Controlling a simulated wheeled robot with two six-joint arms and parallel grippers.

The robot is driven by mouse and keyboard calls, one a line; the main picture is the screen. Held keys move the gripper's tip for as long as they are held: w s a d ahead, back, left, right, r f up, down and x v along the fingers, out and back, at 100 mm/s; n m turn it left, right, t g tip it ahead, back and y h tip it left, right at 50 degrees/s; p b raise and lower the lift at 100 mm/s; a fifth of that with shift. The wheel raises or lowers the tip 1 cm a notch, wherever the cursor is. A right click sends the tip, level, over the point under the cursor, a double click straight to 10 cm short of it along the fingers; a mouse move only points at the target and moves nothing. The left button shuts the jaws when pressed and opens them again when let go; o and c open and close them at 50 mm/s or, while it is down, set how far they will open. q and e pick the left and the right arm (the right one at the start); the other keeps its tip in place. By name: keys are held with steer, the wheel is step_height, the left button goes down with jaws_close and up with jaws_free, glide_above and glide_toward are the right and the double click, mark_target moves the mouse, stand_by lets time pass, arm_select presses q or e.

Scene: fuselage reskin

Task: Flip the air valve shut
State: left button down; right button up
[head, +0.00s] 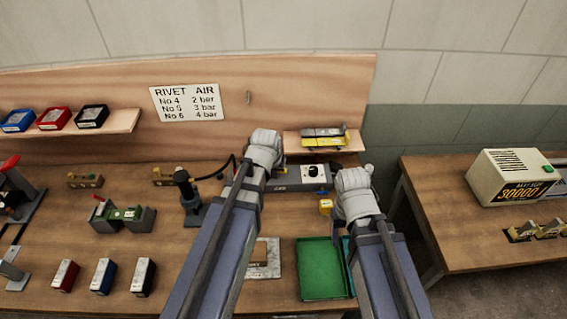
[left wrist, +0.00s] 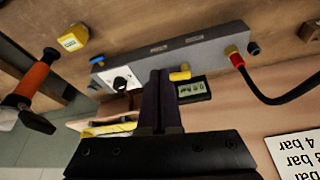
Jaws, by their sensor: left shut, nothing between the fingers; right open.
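The grey air unit (head: 300,178) lies at the back of the bench, with a black knob (head: 312,170) on it. In the left wrist view it shows as a long grey bar (left wrist: 205,50) with a white-and-black dial (left wrist: 122,83), a small dark display (left wrist: 193,90) and a yellow valve handle (left wrist: 180,74). My left gripper (left wrist: 160,74) is shut and empty, its fingertips just beside the yellow handle; I cannot tell whether they touch. In the head view my left gripper (head: 268,150) hides part of the unit. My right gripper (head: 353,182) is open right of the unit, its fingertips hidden.
A black hose runs from a red fitting (left wrist: 235,58). A yellow block (head: 325,207) lies before the unit. An orange-handled tool (left wrist: 36,76) is near the bench edge. A green tray (head: 320,268) lies in front. A small shelf (head: 345,145) stands behind.

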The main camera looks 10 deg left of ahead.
step_height(320, 180, down, 10)
steer(key=b, duration=1)
steer(key=shift+r, duration=0.1)
arm_select(q)
steer(key=w+f, duration=0.2)
steer(key=f, duration=0.1)
steer(key=w+f, duration=0.3)
steer(key=w+a+f, duration=0.1)
steer(key=w+f, duration=0.1)
steer(key=f, duration=0.1)
steer(key=shift+w+p, duration=0.15)
steer(key=shift+p, duration=0.15)
arm_select(e)
steer(key=shift+r, duration=0.35)
arm_select(q)
steer(key=shift+w, duration=0.45)
steer(key=shift+w, duration=0.1)
steer(key=shift+w+d, duration=0.15)
steer(key=shift+w, duration=0.85)
